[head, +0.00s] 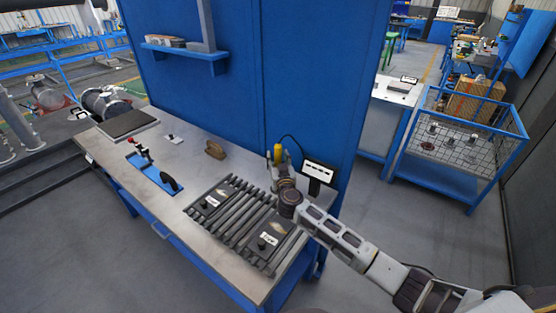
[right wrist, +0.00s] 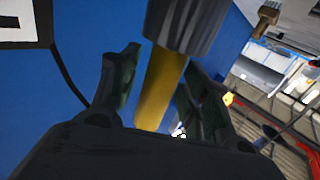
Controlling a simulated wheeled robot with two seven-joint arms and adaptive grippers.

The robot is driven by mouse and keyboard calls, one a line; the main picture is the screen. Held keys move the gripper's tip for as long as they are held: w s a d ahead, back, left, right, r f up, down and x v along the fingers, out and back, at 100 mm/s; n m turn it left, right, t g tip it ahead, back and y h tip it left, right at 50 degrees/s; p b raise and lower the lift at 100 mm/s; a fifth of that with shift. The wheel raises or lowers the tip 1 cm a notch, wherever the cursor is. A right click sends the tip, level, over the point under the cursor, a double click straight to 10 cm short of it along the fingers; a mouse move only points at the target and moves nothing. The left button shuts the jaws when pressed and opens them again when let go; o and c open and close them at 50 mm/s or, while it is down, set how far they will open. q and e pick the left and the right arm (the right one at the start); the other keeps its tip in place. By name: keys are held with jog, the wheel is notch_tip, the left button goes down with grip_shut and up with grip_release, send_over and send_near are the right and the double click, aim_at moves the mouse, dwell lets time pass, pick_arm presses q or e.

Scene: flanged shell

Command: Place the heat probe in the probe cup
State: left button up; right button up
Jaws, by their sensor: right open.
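The heat probe (head: 277,153) has a yellow handle and stands upright near the right end of the bench, with a thin dark cable curving from it. In the right wrist view its yellow handle (right wrist: 161,88), with a grey ribbed end, passes between the two dark fingers. My right gripper (head: 282,166) is open around the handle; in the right wrist view (right wrist: 155,85) gaps show beside the handle. I cannot make out the probe cup; my gripper and arm cover the area under the probe. My left gripper is not in view.
A display box (head: 319,172) stands right beside my right gripper. A slatted dark rack (head: 240,212) with labelled plates lies in front. A blue clamp fixture (head: 155,175) and a brown block (head: 214,149) sit further left. A blue wall panel (head: 300,80) rises behind the bench.

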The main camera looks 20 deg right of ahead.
jog(key=shift+r, duration=0.15)
jog(key=s+a+p, duration=0.1)
jog(key=s, duration=1.1)
jog(key=shift+a, duration=0.25)
